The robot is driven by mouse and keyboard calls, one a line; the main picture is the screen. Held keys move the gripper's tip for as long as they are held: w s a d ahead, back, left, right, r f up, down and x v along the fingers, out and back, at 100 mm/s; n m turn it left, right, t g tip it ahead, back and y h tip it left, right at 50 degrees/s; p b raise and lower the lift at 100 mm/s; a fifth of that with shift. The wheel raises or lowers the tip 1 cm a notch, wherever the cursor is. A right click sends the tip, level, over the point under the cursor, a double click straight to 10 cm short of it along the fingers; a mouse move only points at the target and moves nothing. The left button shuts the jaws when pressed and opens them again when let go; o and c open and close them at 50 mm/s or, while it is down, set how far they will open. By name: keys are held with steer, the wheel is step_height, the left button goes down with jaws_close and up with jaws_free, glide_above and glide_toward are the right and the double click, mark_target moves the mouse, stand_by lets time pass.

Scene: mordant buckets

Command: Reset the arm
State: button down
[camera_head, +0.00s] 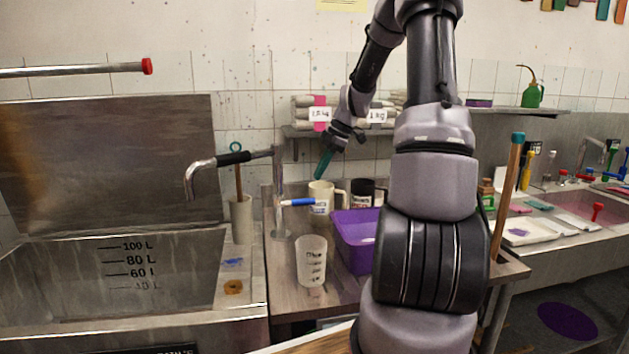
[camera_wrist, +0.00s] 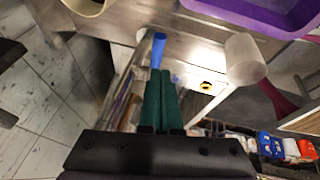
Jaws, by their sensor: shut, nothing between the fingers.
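My arm stands raised in the middle of the head view, bent over toward the left. My gripper (camera_head: 324,164) points down above the counter, in front of the wall shelf and above a cream mug (camera_head: 321,197). In the wrist view its two green fingers (camera_wrist: 163,98) lie together, with nothing between them. A blue tap lever (camera_head: 298,202) is below the gripper in the head view. A blue piece (camera_wrist: 158,50) shows just beyond the fingertips in the wrist view; I cannot tell how far below it is.
A purple tub (camera_head: 350,245) and a translucent measuring beaker (camera_head: 311,262) stand on the counter (camera_head: 290,305). A dark mug (camera_head: 362,193) is beside the cream one. A steel tank (camera_head: 90,300) with a tap is at left. Bags lie on the shelf (camera_head: 297,132) behind my gripper.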

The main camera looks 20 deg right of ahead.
steer(key=d+r, duration=0.1)
steer(key=s+d+r, duration=0.1)
steer(key=d+r, duration=0.1)
steer(key=r, duration=0.1)
steer(key=shift+s+d+r, duration=0.1)
steer(key=shift+s+d, duration=0.2)
steer(key=shift+d, duration=0.1)
